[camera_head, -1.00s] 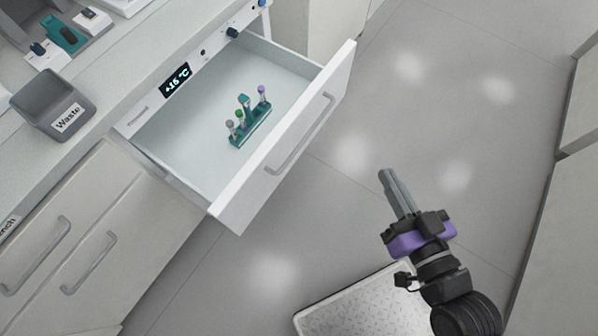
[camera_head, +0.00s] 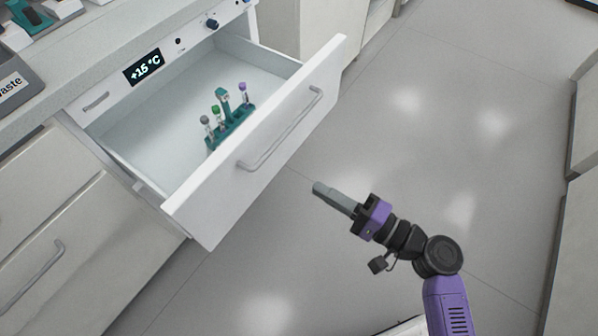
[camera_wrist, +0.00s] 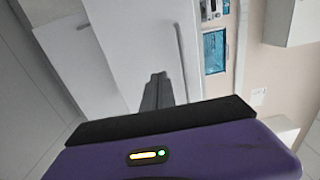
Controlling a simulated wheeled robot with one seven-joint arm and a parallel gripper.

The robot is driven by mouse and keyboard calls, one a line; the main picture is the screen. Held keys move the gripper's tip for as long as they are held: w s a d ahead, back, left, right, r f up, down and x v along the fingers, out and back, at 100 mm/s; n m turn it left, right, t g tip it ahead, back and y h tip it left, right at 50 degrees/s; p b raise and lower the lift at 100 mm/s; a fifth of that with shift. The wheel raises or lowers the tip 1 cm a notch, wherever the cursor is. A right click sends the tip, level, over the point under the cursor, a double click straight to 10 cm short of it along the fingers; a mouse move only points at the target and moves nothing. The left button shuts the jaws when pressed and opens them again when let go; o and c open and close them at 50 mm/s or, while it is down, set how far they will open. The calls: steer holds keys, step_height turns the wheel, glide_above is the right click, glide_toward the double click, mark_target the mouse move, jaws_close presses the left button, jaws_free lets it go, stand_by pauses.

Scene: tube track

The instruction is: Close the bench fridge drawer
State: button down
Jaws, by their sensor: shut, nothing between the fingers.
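The bench fridge drawer (camera_head: 262,136) is pulled out, with a white front and a grey bar handle (camera_head: 280,132). Inside it stands a teal rack (camera_head: 232,121) holding several tubes with coloured caps. My gripper (camera_head: 318,188) is shut and empty, in front of the drawer front and to the right of it in the head view, with a gap between. In the wrist view my gripper (camera_wrist: 158,78) points toward pale panels, one with a long bar handle (camera_wrist: 182,60). I cannot tell for sure that this is the drawer's handle.
The fridge panel above the drawer has a display (camera_head: 142,67) reading +15 °C and a dark knob (camera_head: 211,24). A grey waste bin (camera_head: 14,85) stands on the bench at left. Closed cabinet fronts (camera_head: 60,225) lie below left. The grey floor (camera_head: 440,110) at right is clear.

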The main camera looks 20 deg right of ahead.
glide_above(272, 162)
steer(key=s, duration=0.4)
steer(key=shift+s+a, duration=0.1)
steer(key=shift+a, duration=0.1)
steer(key=shift+a, duration=0.1)
steer(key=b+x, duration=0.5)
steer(key=x, duration=0.8)
steer(key=b+x, duration=0.5)
steer(key=x, duration=0.9)
steer(key=shift+w+a+f, duration=0.1)
steer(key=shift+w+f, duration=0.1)
steer(key=shift+w, duration=0.05)
steer(key=shift+b+x, duration=0.35)
steer(key=shift+x, duration=0.45)
steer(key=shift+r, duration=0.3)
steer(key=shift+a, duration=0.1)
